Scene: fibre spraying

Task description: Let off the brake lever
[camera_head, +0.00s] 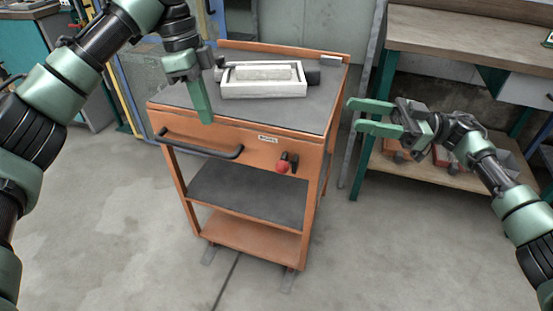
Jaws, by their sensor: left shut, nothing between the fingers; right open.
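An orange cart (245,143) with dark shelves stands ahead of me. A lever with a red knob (283,167) and a dark mount sits on its front panel, right of the black push handle (203,147); I take it to be the brake lever. My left gripper (204,116) is shut and empty, pointing down above the cart's front edge, left of the lever. My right gripper (355,115) is open and empty, to the right of the cart, with its fingers pointing left. Neither gripper touches the lever.
A white tray (262,95) with a pale block lies on the cart top beside dark cylindrical parts. A workbench (460,35) with a lower shelf stands at the right, behind my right arm. Another bench (35,45) is at the far left. The floor before the cart is clear.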

